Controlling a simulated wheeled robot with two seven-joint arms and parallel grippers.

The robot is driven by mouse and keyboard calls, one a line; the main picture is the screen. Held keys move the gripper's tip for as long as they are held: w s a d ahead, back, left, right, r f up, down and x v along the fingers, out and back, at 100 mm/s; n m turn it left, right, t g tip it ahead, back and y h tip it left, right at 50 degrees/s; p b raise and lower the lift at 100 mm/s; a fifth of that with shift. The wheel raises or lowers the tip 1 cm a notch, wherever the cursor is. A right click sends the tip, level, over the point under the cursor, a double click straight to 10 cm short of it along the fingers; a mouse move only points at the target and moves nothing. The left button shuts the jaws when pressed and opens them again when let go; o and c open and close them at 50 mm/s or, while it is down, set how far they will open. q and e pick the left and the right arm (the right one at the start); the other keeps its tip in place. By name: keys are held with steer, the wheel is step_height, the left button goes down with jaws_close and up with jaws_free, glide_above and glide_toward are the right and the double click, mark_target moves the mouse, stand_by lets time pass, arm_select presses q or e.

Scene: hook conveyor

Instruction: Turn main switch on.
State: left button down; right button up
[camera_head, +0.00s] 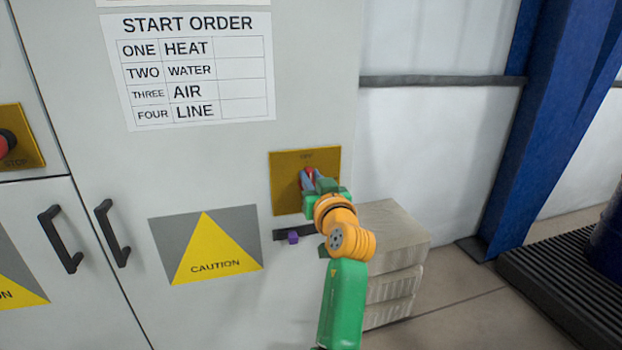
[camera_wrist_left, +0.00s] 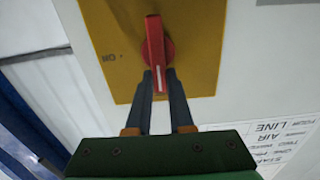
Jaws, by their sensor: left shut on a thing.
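The main switch is a red rotary handle (camera_head: 308,174) on a yellow plate (camera_head: 282,180) on the grey cabinet. In the left wrist view the handle (camera_wrist_left: 154,42) stands nearly upright in the picture, with a pale line on its lower end. An "ON" mark shows on the plate (camera_wrist_left: 200,22) to its left. In the head view the label above the handle is too small to read surely. My left gripper (camera_head: 311,181) is shut on the lower end of the handle, its fingertips (camera_wrist_left: 161,75) on either side of it. My right gripper is in neither view.
A dark slot with a purple knob (camera_head: 293,237) lies below the plate. A start order sheet (camera_head: 190,65) and caution sign (camera_head: 205,245) are on the cabinet. Stacked pale blocks (camera_head: 393,250) stand behind my left arm. A red stop button (camera_head: 6,142) is at the far left.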

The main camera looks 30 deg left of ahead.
arm_select(q)
steer(key=shift+w+d+f+m+p, duration=0.3)
steer(key=shift+f+m+p, duration=0.5)
steer(key=shift+m, duration=2.15)
steer(key=shift+w+d+f+m+p, duration=0.3)
steer(key=shift+m+p, duration=0.95)
steer(key=shift+m, duration=1.65)
steer(key=shift+w+d+f+m+p, duration=0.4)
steer(key=shift+m+p, duration=0.6)
steer(key=shift+m, duration=1.95)
steer(key=shift+a+f, duration=0.15)
steer(key=shift+f, duration=0.05)
steer(key=c, duration=0.8)
jaws_free()
steer(key=shift+r, duration=0.1)
steer(key=shift+s+a+r, duration=0.1)
steer(key=shift+s, duration=0.05)
steer(key=shift+s, duration=0.1)
